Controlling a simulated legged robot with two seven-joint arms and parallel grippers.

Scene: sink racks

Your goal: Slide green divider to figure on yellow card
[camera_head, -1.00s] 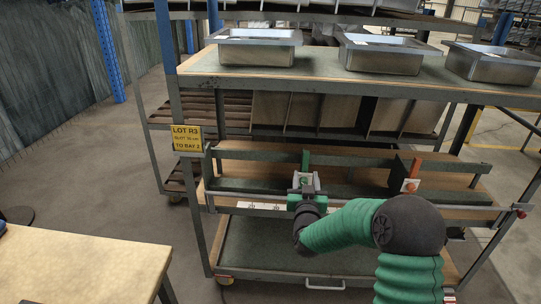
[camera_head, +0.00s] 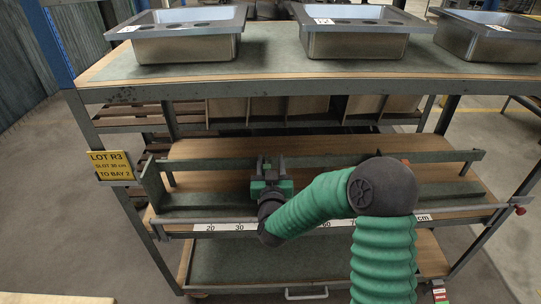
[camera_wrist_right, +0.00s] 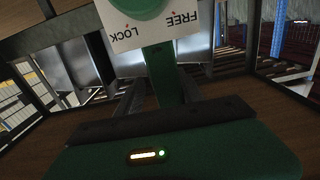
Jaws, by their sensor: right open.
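The yellow card (camera_head: 111,166) hangs on the rack's left post. It reads LOT R3, a slot figure in cm that looks like 30 or 36, and TO BAY 2. The green divider (camera_head: 281,163) stands on the middle shelf, mostly hidden by my right gripper (camera_head: 270,173). In the right wrist view the divider's green upright (camera_wrist_right: 163,78) rises straight ahead, with a FREE/LOCK plate (camera_wrist_right: 185,28) and green knob (camera_wrist_right: 140,8). My right gripper is open at the divider; contact cannot be told. My left gripper is out of view.
A white cm scale (camera_head: 225,227) runs along the shelf's front edge, with 20, 30 and 60 readable; my right arm covers its middle. An orange part (camera_head: 405,162) shows behind my arm. Metal sinks (camera_head: 188,36) stand on the top shelf.

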